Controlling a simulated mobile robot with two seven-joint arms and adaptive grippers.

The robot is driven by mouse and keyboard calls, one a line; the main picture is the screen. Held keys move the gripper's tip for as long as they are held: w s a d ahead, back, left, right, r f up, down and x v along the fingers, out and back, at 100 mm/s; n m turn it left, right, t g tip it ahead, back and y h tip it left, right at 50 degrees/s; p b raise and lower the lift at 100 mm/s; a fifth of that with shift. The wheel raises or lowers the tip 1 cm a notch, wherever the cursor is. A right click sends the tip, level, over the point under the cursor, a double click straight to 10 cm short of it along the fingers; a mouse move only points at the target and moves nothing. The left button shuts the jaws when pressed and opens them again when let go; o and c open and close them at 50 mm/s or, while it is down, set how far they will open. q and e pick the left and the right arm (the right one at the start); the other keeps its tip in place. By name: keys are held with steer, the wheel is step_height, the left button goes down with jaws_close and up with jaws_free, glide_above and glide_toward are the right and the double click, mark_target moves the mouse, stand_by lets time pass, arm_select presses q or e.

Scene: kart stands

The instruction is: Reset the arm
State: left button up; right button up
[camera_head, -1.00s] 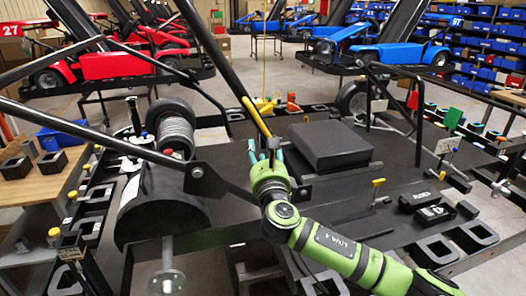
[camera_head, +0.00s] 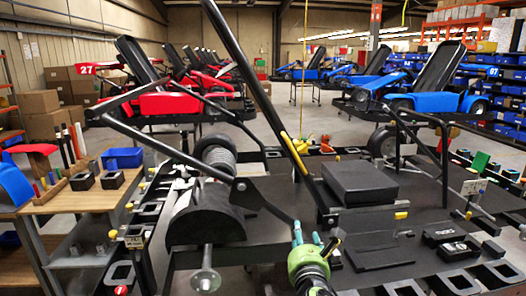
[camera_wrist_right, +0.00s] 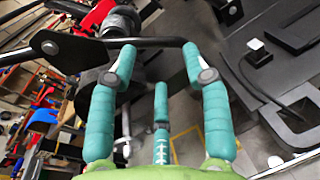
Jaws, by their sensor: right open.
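My right gripper (camera_head: 317,244) shows at the lower middle of the head view, in front of the black kart stand. It is green with teal fingers. In the right wrist view the teal fingers (camera_wrist_right: 160,72) are spread apart with nothing held between them. A black bar (camera_wrist_right: 150,42) of the frame crosses just beyond the fingertips; I cannot tell whether they touch it. Only the end of my right arm shows, at the bottom edge of the head view. My left arm and gripper are not in view.
A black stand frame (camera_head: 240,192) with diagonal bars rises close to my right gripper. A black square block (camera_head: 360,182) sits on the dark platform (camera_head: 420,203). A wooden table (camera_head: 85,200) stands at the left. Red and blue karts stand farther back.

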steer(key=s+d+f+m+g, duration=0.3)
steer(key=s+f+m+g, duration=0.3)
steer(key=s+f+m, duration=0.7)
steer(key=s+d+f+m+g, duration=0.2)
steer(key=s+f+m, duration=0.2)
steer(key=s+m, duration=0.3)
steer(key=s+d+f+m+g, duration=0.2)
steer(key=s+f+m+g, duration=0.15)
steer(key=s+m, duration=0.4)
steer(key=s+d+f+m+g, duration=0.25)
steer(key=s+f+m, duration=0.2)
steer(key=s, duration=0.55)
steer(key=s+f, duration=0.2)
steer(key=f, duration=1.1)
steer(key=s+f, duration=0.2)
steer(key=f, duration=1)
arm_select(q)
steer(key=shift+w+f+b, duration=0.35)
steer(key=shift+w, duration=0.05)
arm_select(e)
steer(key=s+d+f+g, duration=0.2)
steer(key=s+d+f, duration=0.1)
steer(key=s+f, duration=0.9)
steer(key=shift+s+f+y, duration=0.3)
steer(key=shift+s, duration=0.85)
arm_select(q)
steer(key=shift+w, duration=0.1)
